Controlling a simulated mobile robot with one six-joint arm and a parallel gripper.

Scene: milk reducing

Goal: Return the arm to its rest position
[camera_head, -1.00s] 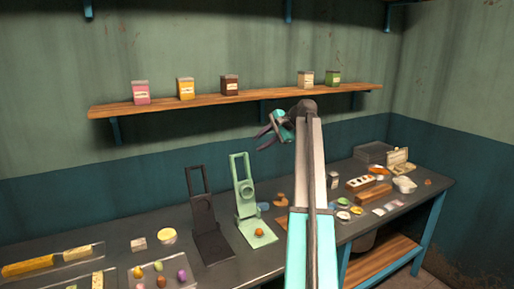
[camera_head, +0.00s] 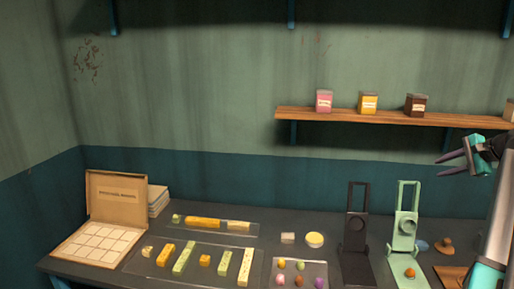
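My arm (camera_head: 496,243) rises at the right edge of the view, partly cut off by the frame. My gripper (camera_head: 452,163) is at its upper end, pointing left, with two dark fingers spread apart. Nothing shows between the fingers. The gripper is in the air in front of the wall, below the wooden shelf and above the right part of the table.
A dark table (camera_head: 215,212) runs below. It bears an open box (camera_head: 104,222), trays of colored pieces (camera_head: 190,258), a black stand (camera_head: 354,240) and a green stand (camera_head: 404,222). A wooden shelf (camera_head: 390,117) with jars (camera_head: 368,103) is on the wall.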

